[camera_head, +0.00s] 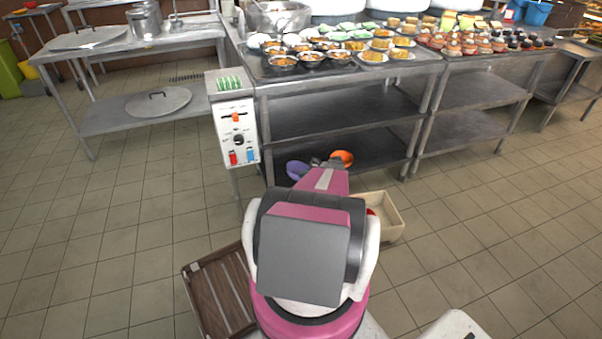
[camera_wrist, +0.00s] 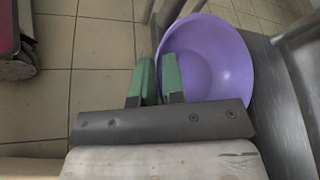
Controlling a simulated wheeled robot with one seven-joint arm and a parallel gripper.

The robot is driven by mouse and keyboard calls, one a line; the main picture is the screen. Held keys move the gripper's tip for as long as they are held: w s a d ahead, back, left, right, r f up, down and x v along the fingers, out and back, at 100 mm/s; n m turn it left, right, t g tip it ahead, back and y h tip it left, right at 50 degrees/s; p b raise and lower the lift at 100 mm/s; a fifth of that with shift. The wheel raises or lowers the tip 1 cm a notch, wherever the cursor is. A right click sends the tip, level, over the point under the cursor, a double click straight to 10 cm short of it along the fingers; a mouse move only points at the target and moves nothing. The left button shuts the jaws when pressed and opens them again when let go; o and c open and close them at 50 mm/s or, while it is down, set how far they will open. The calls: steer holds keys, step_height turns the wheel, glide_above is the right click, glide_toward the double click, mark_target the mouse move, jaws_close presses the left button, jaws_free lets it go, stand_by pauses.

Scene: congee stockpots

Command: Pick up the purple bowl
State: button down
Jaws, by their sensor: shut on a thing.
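The purple bowl (camera_wrist: 215,60) fills the upper middle of the wrist view, with its hollow facing the camera. In the head view the purple bowl (camera_head: 296,170) shows at the low shelf of the steel table, partly behind my arm. My gripper (camera_wrist: 158,75) has two green fingers closed close together on the bowl's left rim. In the head view my arm hides the fingertips. I cannot tell whether the bowl touches the shelf.
An orange bowl (camera_head: 342,157) is just right of my arm at the low shelf (camera_head: 375,150). A beige bin (camera_head: 392,222) and a brown crate (camera_head: 222,290) stand on the floor on either side of my arm. A control box (camera_head: 237,132) hangs at the table's left corner.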

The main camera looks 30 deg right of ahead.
steer(key=s+a, duration=0.3)
steer(key=s, duration=0.9)
steer(key=shift+s, duration=0.3)
steer(key=shift+d, duration=0.1)
